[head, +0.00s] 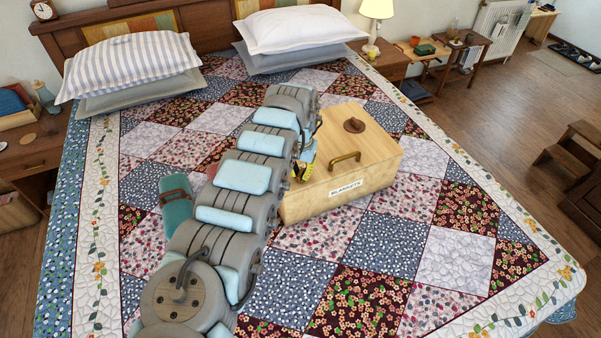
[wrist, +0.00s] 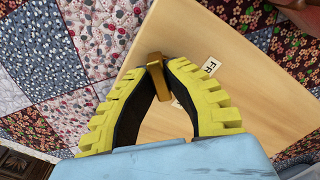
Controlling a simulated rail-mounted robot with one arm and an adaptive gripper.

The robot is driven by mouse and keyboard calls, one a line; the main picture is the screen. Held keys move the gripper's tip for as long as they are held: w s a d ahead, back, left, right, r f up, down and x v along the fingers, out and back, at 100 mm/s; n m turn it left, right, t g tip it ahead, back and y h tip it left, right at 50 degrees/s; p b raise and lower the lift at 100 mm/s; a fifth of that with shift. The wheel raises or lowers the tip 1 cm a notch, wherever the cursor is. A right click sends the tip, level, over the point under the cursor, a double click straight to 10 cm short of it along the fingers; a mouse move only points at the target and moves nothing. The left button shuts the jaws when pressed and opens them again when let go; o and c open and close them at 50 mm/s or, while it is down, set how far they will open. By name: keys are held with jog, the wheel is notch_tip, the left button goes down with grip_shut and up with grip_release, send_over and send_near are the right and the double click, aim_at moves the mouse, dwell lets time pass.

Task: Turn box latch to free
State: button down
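The pale wooden box (head: 341,185) lies on the bed, with a "BLANKETS" label on its front, a brass handle (head: 344,158) and a brown round knob (head: 354,125) on top. My gripper (head: 303,166) is at the box's left end, partly hidden by my arm. In the wrist view, its yellow-ribbed fingers (wrist: 158,70) close in on a small brass latch (wrist: 159,80) standing off a pale wooden face of the box (wrist: 235,62). The fingertips appear to touch it from both sides. A small white label (wrist: 210,65), reading something like "FR", is beside the right finger; another pale label is mostly hidden.
The patchwork quilt (head: 385,245) is clear in front of and right of the box. A teal rolled item (head: 177,205) lies left of my arm. Pillows (head: 135,65) are at the headboard, and a lamp (head: 376,12) stands behind right.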

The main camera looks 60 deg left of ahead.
jog(key=shift+n+p, duration=0.4)
jog(key=shift+d+n+p, duration=0.1)
jog(key=shift+n+p, duration=0.2)
jog(key=shift+n, duration=0.3)
jog(key=shift+w+n, duration=0.15)
jog(key=shift+n, duration=0.65)
jog(key=n+b, duration=0.1)
jog(key=n, duration=0.1)
jog(key=n+b, duration=0.1)
jog(key=n, duration=0.1)
jog(key=n+b, duration=0.1)
jog(key=n, duration=0.1)
jog(key=shift+f, duration=0.25)
jog(key=n+b, duration=0.4)
jog(key=n, duration=0.1)
jog(key=shift+r+n+b, duration=0.15)
jog(key=shift+n+b, duration=0.95)
jog(key=shift+n, duration=0.5)
